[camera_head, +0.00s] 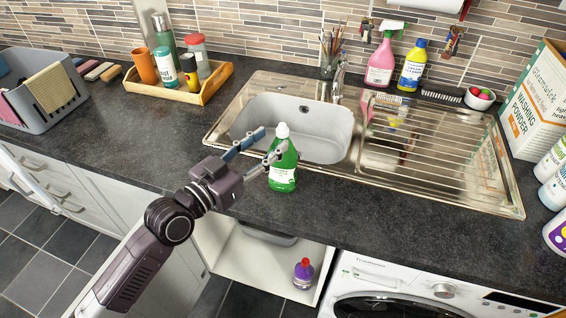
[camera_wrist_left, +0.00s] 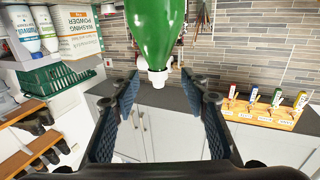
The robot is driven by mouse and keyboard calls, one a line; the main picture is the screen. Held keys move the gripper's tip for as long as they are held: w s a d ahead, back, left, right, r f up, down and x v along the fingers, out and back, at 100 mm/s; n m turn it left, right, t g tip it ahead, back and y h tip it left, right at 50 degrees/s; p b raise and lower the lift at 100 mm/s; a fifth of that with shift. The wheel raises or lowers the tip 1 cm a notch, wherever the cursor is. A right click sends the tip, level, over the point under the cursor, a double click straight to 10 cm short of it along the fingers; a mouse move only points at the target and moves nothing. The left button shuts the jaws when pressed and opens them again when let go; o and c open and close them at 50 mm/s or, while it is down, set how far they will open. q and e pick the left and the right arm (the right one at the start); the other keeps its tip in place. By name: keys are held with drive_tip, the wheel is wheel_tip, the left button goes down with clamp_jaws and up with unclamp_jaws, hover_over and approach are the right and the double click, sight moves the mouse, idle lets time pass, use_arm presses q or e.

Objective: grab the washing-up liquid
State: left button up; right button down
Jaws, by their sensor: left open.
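The washing-up liquid is a green bottle (camera_head: 283,172) with a white cap. It stands upright on the dark worktop just in front of the sink. My left gripper (camera_head: 272,139) is open and empty at the height of the bottle's upper part. One finger overlaps the bottle's neck in the head view, and the other is to the left of it. In the left wrist view the bottle (camera_wrist_left: 158,28) appears upside down, its cap in the gap between the spread fingers of the left gripper (camera_wrist_left: 162,82). I cannot tell whether a finger touches it. My right gripper is out of view.
The steel sink (camera_head: 345,172) lies behind the bottle. A pink spray bottle (camera_head: 380,65) and a yellow bottle (camera_head: 412,66) stand behind it. A wooden tray (camera_head: 205,93) with containers and a grey basket (camera_head: 45,118) are left.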

sight(278, 135)
use_arm(q)
drive_tip(key=p+x, duration=0.2)
drive_tip(key=x, duration=0.2)
drive_tip(key=shift+d+r, duration=0.15)
drive_tip(key=shift+d, duration=0.1)
drive_tip(key=shift+w+d, duration=0.2)
drive_tip(key=shift+w, duration=0.1)
drive_tip(key=shift+c, duration=0.2)
clamp_jaws()
